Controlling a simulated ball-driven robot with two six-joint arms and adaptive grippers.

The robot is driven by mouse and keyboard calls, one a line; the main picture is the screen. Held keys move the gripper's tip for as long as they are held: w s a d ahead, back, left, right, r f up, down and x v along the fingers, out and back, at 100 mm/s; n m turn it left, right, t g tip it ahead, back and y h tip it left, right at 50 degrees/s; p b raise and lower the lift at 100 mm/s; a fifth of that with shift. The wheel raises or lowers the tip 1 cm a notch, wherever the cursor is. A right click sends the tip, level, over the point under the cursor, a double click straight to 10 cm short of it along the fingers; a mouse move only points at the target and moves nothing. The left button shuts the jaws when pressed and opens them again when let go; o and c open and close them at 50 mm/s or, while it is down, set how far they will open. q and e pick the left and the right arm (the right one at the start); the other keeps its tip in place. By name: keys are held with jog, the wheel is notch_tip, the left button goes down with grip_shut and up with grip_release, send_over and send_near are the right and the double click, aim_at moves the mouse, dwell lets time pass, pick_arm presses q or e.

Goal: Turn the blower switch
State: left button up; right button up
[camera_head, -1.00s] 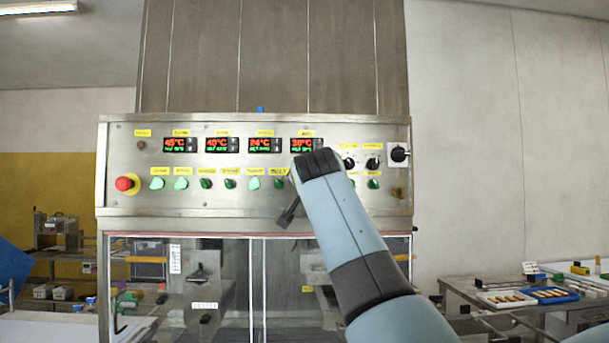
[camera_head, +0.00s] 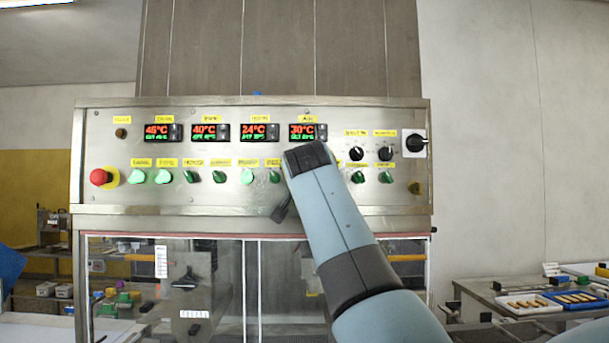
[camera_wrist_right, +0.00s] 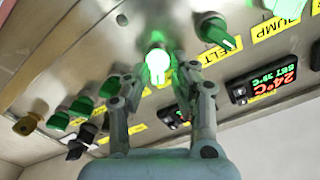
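The steel control panel (camera_head: 225,195) carries a row of green switches (camera_head: 219,176), some lit and some dark, under small yellow labels. I cannot read which label says blower. My right arm comes in from the lower right and covers part of the row. In the head view the gripper is mostly hidden behind the arm; one dark finger part shows below the row. In the right wrist view my right gripper (camera_wrist_right: 161,88) is open. Its fingers stand either side of a brightly lit green switch (camera_wrist_right: 158,60); contact cannot be told. My left gripper is not in view.
Four temperature displays (camera_head: 260,132) sit above the switches. A red emergency button (camera_head: 101,178) is at the panel's left, black knobs (camera_head: 356,153) at the right. A glass-fronted cabinet (camera_head: 215,290) is below. A table with trays (camera_head: 526,304) stands at the right.

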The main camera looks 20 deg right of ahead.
jog(key=shift+w+d, duration=0.1)
jog(key=shift+c, duration=1.1)
grip_shut()
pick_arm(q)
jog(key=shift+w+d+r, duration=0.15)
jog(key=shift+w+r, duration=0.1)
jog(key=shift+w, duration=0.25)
pick_arm(e)
jog(key=shift+a+r+n, duration=0.1)
jog(key=shift+a+n, duration=0.05)
jog(key=shift+n, duration=2.8)
jog(key=shift+a+n, duration=0.15)
jog(key=shift+n, duration=2.8)
jog(key=o, duration=0.5)
grip_release()
jog(key=shift+w, duration=0.1)
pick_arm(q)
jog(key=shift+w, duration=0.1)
pick_arm(e)
jog(key=shift+w, duration=0.1)
